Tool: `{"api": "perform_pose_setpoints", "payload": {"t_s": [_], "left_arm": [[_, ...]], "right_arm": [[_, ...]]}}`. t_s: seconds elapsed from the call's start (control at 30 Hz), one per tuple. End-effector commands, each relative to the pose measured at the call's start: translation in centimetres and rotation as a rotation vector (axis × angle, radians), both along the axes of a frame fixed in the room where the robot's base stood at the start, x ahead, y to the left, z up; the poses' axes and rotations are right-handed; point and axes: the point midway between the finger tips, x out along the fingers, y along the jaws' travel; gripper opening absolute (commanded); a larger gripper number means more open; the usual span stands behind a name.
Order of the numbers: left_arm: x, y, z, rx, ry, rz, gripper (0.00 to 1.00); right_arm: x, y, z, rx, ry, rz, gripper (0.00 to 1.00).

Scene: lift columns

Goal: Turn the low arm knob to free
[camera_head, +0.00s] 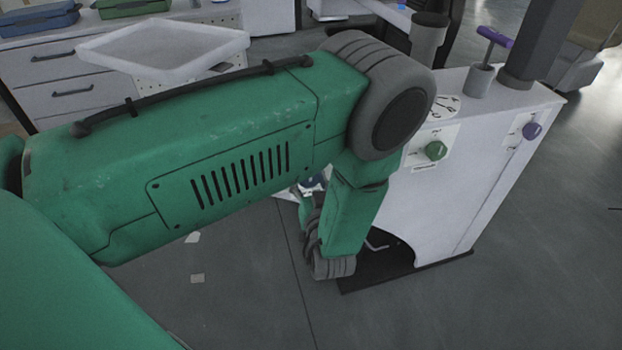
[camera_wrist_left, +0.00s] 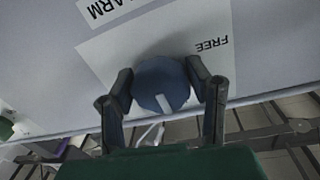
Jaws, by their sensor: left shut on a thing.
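In the left wrist view a round dark blue knob (camera_wrist_left: 160,84) stands on a pale panel (camera_wrist_left: 40,70). A white mark on the knob's face lies at its lower edge in the picture. An upside-down FREE label (camera_wrist_left: 211,46) is printed up and right of the knob, and an ARM label (camera_wrist_left: 103,8) is at the top left. My left gripper (camera_wrist_left: 161,73) is shut on the knob, one dark finger on each side. In the head view my green left arm hides this knob and the gripper. My right gripper is in neither view.
In the head view the white column housing (camera_head: 470,180) carries a green knob (camera_head: 436,151), a purple knob (camera_head: 532,131) and a purple-handled lever (camera_head: 495,37) on top. A white tray (camera_head: 165,47) is by the drawers at the back left. The floor at right is clear.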

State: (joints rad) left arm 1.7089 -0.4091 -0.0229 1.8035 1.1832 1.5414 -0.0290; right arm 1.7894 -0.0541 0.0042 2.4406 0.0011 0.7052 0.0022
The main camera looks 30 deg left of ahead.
Motion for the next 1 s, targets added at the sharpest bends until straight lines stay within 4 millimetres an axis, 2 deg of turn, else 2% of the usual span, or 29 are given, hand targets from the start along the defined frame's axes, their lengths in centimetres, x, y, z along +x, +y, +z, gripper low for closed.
{"api": "perform_pose_setpoints", "payload": {"t_s": [0.03, 0.57, 1.0], "left_arm": [[0.09, -0.51, 0.1, -0.002, -0.004, -0.01, 0.16], [0.11, -0.62, 0.12, -0.038, -0.048, -0.01, 0.16], [0.1, -0.64, 0.05, -0.261, -0.31, -0.009, 0.16]], "right_arm": [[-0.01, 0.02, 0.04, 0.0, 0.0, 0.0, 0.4], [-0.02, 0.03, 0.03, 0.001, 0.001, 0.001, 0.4], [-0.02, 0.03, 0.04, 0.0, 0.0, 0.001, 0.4]]}}
